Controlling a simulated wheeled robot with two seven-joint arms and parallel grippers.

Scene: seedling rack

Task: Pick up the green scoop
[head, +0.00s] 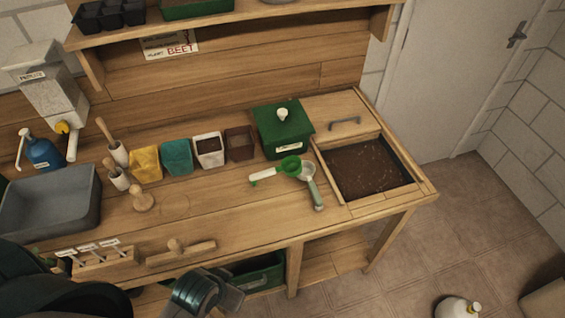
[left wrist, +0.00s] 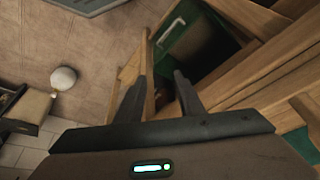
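The green scoop (head: 290,163) lies on the wooden bench in the head view, in front of the green lidded box. Its bright green bowl is on the right, and its pale handle points left to a green tip. A second, grey-green scoop (head: 317,196) lies close against it on the right, its handle pointing toward the front edge. My left gripper (head: 226,296) is low in front of the bench edge, well away from both scoops. In the left wrist view its two fingers (left wrist: 160,95) are apart with nothing between them. My right gripper is not in view.
The soil bin (head: 365,168) is right of the scoops, the green lidded box (head: 282,128) behind them. Several pots, including a teal one (head: 177,158), stand to the left. A wooden tool (head: 181,251) lies near the front edge. The bench left of the scoops is fairly clear.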

